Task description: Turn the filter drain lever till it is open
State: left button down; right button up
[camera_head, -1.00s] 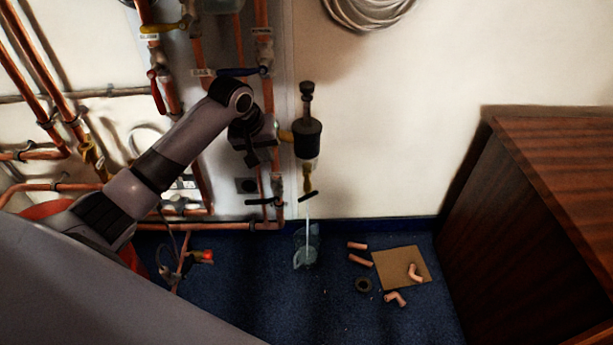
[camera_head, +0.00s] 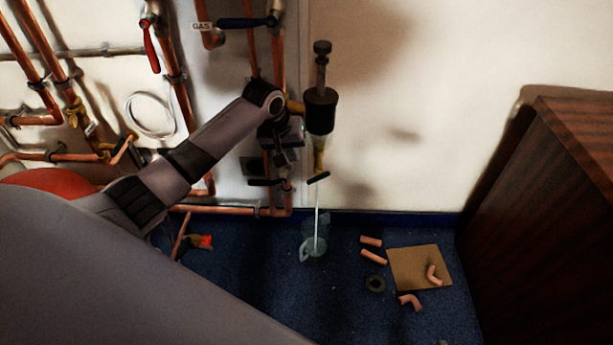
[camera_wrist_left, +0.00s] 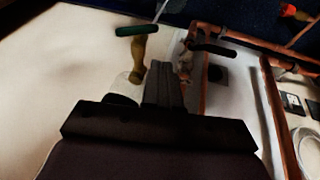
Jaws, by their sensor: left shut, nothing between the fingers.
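The filter (camera_head: 320,110) is a dark cylinder on the wall pipework, with a brass drain below it. The dark drain lever (camera_head: 318,178) sits across the drain's lower end, slightly tilted. In the left wrist view the lever (camera_wrist_left: 137,30) looks dark green, on a brass stem. A thin pale line, water or a tube, runs from the drain to a clear jug (camera_head: 314,243) on the floor. My left gripper (camera_head: 287,160) is shut and empty, left of the drain and apart from the lever. In the left wrist view its fingers (camera_wrist_left: 164,72) point towards the drain area. My right gripper is out of view.
Copper pipes with a blue lever (camera_head: 248,22) and a red lever (camera_head: 151,48) are on the wall at left. Another black lever (camera_head: 265,182) is near the gripper. A wooden cabinet (camera_head: 560,200) stands at right. Pipe pieces and a cardboard sheet (camera_head: 405,265) lie on the floor.

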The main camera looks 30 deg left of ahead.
aim_at(310, 179)
pick_arm(q)
jog(key=shift+d+b+x, duration=0.3)
jog(key=shift+b+x, duration=0.3)
jog(key=shift+x, duration=0.85)
jog(key=shift+d+b+x, duration=0.35)
jog(key=shift+b+x, duration=0.3)
jog(key=shift+x, duration=0.8)
jog(key=shift+d+b+x, duration=0.3)
jog(key=shift+b+x, duration=0.3)
jog(key=shift+x, duration=0.9)
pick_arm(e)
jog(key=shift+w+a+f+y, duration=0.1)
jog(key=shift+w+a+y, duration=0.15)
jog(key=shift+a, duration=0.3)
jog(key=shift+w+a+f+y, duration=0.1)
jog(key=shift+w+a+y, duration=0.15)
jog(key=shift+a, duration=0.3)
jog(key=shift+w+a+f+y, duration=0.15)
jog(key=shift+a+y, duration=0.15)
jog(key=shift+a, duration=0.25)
pick_arm(q)
jog(key=shift+s+a, duration=0.1)
jog(key=shift+s, duration=0.1)
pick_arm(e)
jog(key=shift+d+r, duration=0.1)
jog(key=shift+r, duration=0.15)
